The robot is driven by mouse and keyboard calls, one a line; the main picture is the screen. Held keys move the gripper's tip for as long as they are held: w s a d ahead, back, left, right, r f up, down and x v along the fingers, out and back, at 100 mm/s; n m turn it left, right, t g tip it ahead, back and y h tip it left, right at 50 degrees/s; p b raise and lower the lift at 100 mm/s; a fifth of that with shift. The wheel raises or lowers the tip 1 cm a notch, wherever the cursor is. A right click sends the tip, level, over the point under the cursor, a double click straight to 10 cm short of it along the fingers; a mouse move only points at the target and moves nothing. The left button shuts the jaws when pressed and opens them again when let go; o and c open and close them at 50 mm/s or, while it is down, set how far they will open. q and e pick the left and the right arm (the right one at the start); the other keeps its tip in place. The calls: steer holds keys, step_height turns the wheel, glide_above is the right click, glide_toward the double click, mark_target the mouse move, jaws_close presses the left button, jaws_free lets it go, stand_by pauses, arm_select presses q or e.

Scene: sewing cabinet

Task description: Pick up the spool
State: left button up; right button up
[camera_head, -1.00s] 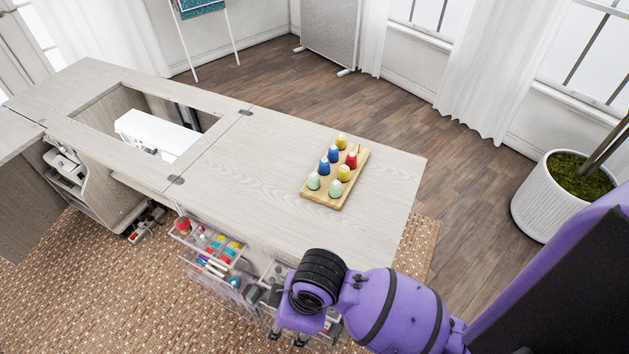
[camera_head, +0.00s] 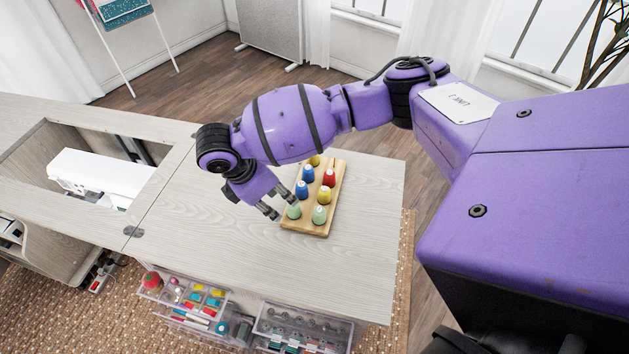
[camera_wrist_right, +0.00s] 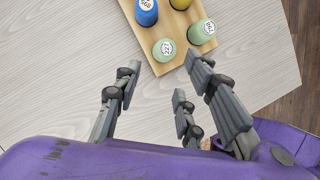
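Several thread spools stand upright on a wooden rack (camera_head: 317,228) on the cabinet top. At the front of the rack are two pale green spools; the left one (camera_head: 293,211) is close to my right gripper's fingertips, and the other one (camera_head: 319,215) is to its right. Behind them are blue spools (camera_head: 302,190), yellow spools (camera_head: 324,196) and a red spool (camera_head: 329,177). My right gripper (camera_head: 280,208) is open and empty at the rack's front left corner. In the wrist view its fingers (camera_wrist_right: 166,88) are spread, with the left green spool (camera_wrist_right: 164,50) just beyond them. My left gripper is out of view.
The pale cabinet top (camera_head: 215,240) is clear left of the rack. A white sewing machine (camera_head: 100,178) sits in the cabinet's opening at the left. Clear drawers (camera_head: 190,300) with sewing supplies stand open at the cabinet's front.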

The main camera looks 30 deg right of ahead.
mark_target(289, 205)
steer(key=shift+w+d+f, duration=0.2)
steer(key=shift+d+f, duration=0.5)
steer(key=shift+f, duration=0.35)
steer(key=x, duration=0.4)
steer(key=shift+s+d+f, duration=0.1)
steer(key=shift+d+f, duration=0.1)
steer(key=shift+d, duration=0.15)
steer(key=shift+d+f, duration=0.1)
steer(key=shift+f, duration=0.1)
steer(key=c, duration=0.6)
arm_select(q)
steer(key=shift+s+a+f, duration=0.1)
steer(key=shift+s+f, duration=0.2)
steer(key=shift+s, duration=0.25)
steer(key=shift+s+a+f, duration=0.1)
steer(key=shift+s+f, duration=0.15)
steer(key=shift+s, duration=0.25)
arm_select(e)
steer(key=shift+c, duration=0.5)
